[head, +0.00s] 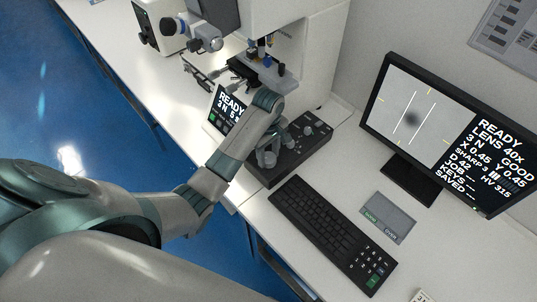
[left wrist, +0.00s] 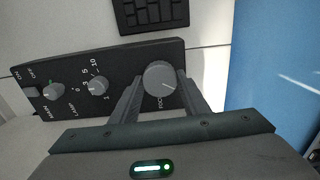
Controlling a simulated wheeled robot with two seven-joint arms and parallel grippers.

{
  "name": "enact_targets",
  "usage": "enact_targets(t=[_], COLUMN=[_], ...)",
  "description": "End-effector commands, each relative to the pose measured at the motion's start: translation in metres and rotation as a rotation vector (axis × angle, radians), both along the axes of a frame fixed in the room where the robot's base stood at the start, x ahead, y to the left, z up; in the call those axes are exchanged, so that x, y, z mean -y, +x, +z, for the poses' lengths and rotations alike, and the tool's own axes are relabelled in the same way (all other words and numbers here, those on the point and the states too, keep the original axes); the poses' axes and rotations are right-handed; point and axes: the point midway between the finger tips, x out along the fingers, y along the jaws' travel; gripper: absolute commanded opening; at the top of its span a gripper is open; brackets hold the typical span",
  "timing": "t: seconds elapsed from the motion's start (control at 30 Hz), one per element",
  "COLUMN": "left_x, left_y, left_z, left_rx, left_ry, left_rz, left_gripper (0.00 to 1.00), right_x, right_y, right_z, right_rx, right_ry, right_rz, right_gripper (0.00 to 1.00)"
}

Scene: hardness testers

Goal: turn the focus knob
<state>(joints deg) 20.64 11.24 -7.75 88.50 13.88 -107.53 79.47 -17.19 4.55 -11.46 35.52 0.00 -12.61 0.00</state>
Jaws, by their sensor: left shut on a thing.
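The focus knob (left wrist: 160,77) is a round grey dial with a light pointer line, at one end of a black control panel (left wrist: 110,60). In the left wrist view my left gripper (left wrist: 158,88) has one finger on each side of the knob and is shut on it. In the head view my left arm reaches over the panel (head: 291,160), and my left gripper (head: 266,154) is at the panel's near left end, largely covered by the arm. My right gripper is not in view.
A monitor (head: 440,130) reads READY, LENS 40x, with a blurred dark spot between two lines. A keyboard (head: 325,225) and a grey pad (head: 388,217) lie in front of the panel. The tester's stage (head: 262,75) stands behind my arm. Blue floor borders the bench at left.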

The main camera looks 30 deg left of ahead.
Motion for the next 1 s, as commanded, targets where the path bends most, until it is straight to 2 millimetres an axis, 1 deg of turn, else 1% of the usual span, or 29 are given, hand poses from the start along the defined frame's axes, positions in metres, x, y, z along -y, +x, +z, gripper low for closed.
enact_targets(t=[0.2,0.4,0.63,1.0], left_x=[0.0001,-0.0008,-0.0016,-0.0018], left_y=[0.0009,0.0009,0.0008,0.0009], left_z=[0.0013,0.0014,0.0015,0.0017], left_rx=[0.003,0.004,0.004,0.005], left_ry=[-0.001,0.000,0.002,0.003], left_rz=[0.185,0.301,0.363,0.371], left_gripper=[0.19,0.19,0.19,0.19], right_x=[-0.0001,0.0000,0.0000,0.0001], right_y=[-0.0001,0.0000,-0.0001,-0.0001], right_z=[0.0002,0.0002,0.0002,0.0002], right_rx=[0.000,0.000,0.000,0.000], right_ry=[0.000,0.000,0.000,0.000], right_rz=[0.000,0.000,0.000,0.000], right_gripper=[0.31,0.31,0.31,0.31])
